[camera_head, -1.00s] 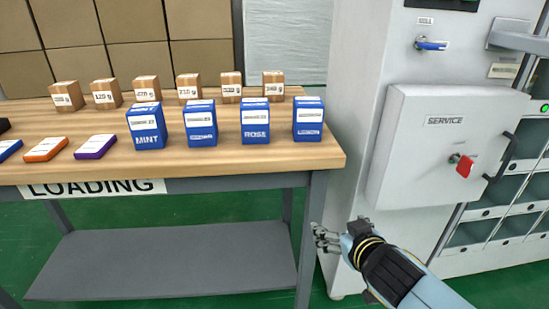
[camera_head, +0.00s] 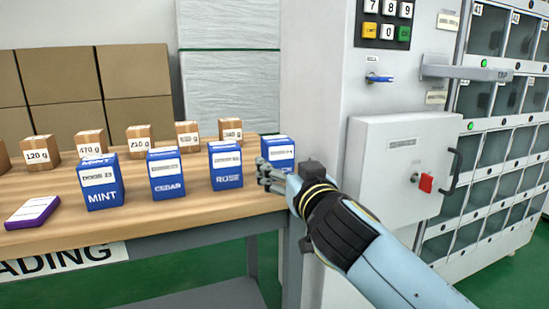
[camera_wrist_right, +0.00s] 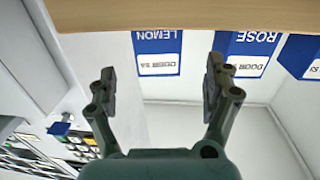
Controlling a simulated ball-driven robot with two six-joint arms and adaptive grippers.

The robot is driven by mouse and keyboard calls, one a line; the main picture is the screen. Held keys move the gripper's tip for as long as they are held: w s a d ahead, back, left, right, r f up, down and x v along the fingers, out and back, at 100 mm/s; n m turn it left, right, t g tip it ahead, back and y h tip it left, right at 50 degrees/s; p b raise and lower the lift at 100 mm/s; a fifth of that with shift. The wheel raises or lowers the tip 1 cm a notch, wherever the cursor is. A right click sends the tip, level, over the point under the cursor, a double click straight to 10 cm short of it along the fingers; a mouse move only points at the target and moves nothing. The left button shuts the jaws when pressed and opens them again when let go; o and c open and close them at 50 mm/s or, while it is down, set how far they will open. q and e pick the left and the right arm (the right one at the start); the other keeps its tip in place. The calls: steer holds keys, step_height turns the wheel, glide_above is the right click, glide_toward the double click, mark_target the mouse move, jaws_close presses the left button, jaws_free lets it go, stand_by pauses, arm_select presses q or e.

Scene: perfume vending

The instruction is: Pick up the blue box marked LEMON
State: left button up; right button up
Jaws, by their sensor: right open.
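The blue LEMON box (camera_head: 278,148) stands upright at the right end of the row on the wooden table (camera_head: 150,222). Its lower part is hidden behind my right gripper in the head view. In the right wrist view, the LEMON box (camera_wrist_right: 157,52) appears upside down, with its name legible, ahead of the fingers. My right gripper (camera_head: 264,173) is in front of the box at the table's right end. Its two fingers (camera_wrist_right: 158,92) are open, with nothing between them. My left gripper is not in view.
Blue boxes MINT (camera_head: 101,184), CEDAR (camera_head: 166,176) and ROSE (camera_head: 226,166) stand left of LEMON. Small brown weighted cartons (camera_head: 139,140) stand behind. A purple flat box (camera_head: 33,212) lies at left. A grey service cabinet (camera_head: 395,180) stands close to the right.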

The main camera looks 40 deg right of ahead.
mark_target(281, 157)
steer(key=x, duration=0.2)
steer(key=shift+w+d, duration=0.15)
steer(key=shift+w, duration=0.2)
steer(key=shift+w+d, duration=0.25)
steer(key=shift+w, duration=0.35)
steer(key=x, duration=0.4)
steer(key=shift+w+d+r, duration=0.1)
steer(key=shift+w, duration=0.1)
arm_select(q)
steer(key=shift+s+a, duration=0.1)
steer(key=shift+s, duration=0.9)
arm_select(e)
steer(key=shift+c, duration=0.4)
steer(key=c, duration=1.2)
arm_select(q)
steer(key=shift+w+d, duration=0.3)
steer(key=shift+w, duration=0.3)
arm_select(e)
steer(key=shift+c, duration=0.2)
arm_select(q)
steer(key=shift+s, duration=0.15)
